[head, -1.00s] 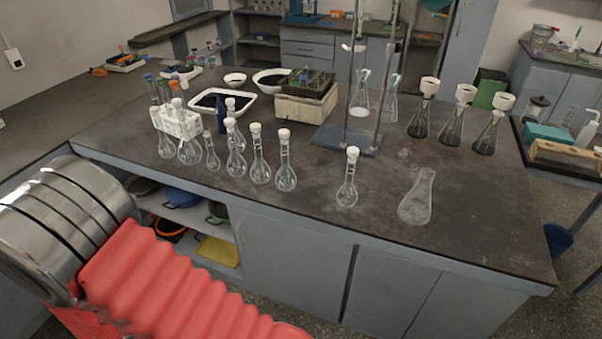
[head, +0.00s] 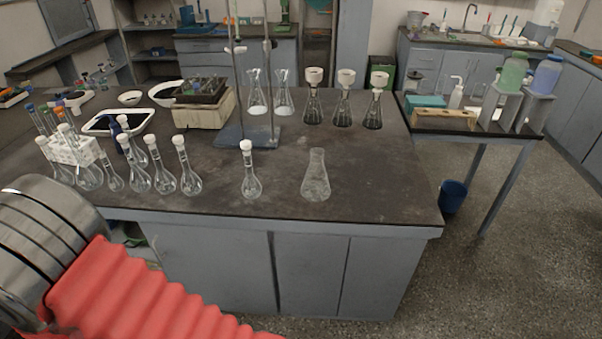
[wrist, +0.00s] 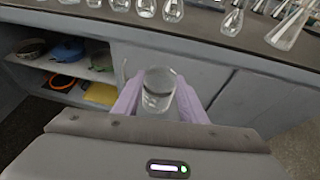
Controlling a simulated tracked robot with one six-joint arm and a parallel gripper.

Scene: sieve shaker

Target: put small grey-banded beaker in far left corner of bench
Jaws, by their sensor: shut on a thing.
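In the wrist view the small beaker (wrist: 158,90) is clear glass with a grey band near its rim. My gripper (wrist: 158,100) is shut on it, with a pale purple finger on each side. The beaker is in front of the cabinet face, below the bench edge in that view. The head view does not show the gripper or beaker. The bench (head: 385,185) has a dark top, and its far left part is partly hidden behind trays and glassware.
Stoppered flasks (head: 190,182) stand along the bench's near edge, with a conical flask (head: 316,178) to their right. A retort stand (head: 250,135), a white tray (head: 92,124) and funnel-topped flasks (head: 343,105) stand farther back. The bench's right front is clear. A blue bin (head: 453,197) stands on the floor.

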